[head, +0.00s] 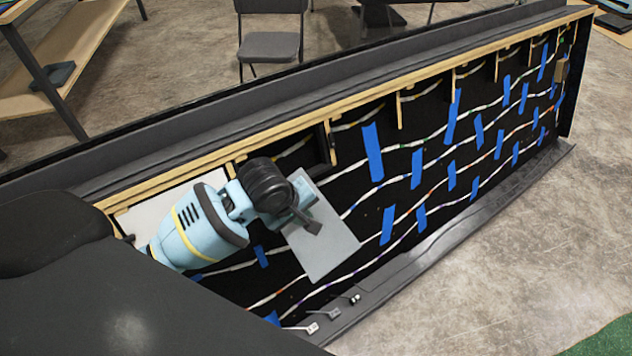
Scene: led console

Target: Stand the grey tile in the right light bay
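The flat grey tile (327,247) is tilted in front of the black console face, left of centre. My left gripper (306,218) is at the tile's upper left part, with a dark finger lying across its front; it looks shut on the tile. The other finger is mostly hidden. The console (415,150) has a wooden top rail with short wooden dividers (398,107) marking a row of bays. Which one is the right light bay I cannot tell for sure. A pale panel (168,207) shows at the console's left end, partly behind my arm. My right gripper is not in view.
Wavy light strips and blue tape pieces (372,152) cover the console face. Small connectors (333,314) sit on its lower dark ledge. A small brown block (562,70) is at the far right end. A chair (270,45) stands behind.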

